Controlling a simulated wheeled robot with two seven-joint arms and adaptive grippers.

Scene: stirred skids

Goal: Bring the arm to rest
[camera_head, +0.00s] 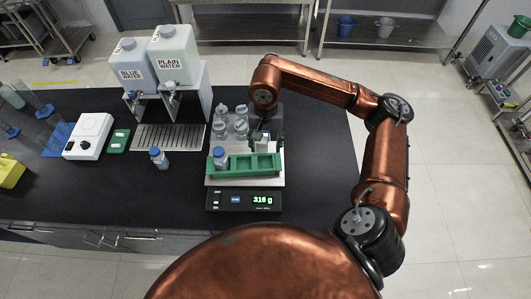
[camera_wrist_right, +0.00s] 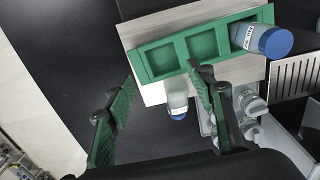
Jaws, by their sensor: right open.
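My right arm (camera_head: 385,165) reaches over the scale from the right. Its gripper (camera_head: 265,138) is partly hidden by the arm and sits just behind the green rack (camera_head: 245,175). In the right wrist view the fingers of the gripper (camera_wrist_right: 162,88) are spread apart with nothing clamped between them. My left gripper is not in view.
The scale (camera_head: 243,201) reads 316 g. Two water containers (camera_head: 174,55) stand on a rack to the left. A blue-capped bottle (camera_head: 159,158) stands near the drip grate (camera_head: 168,136).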

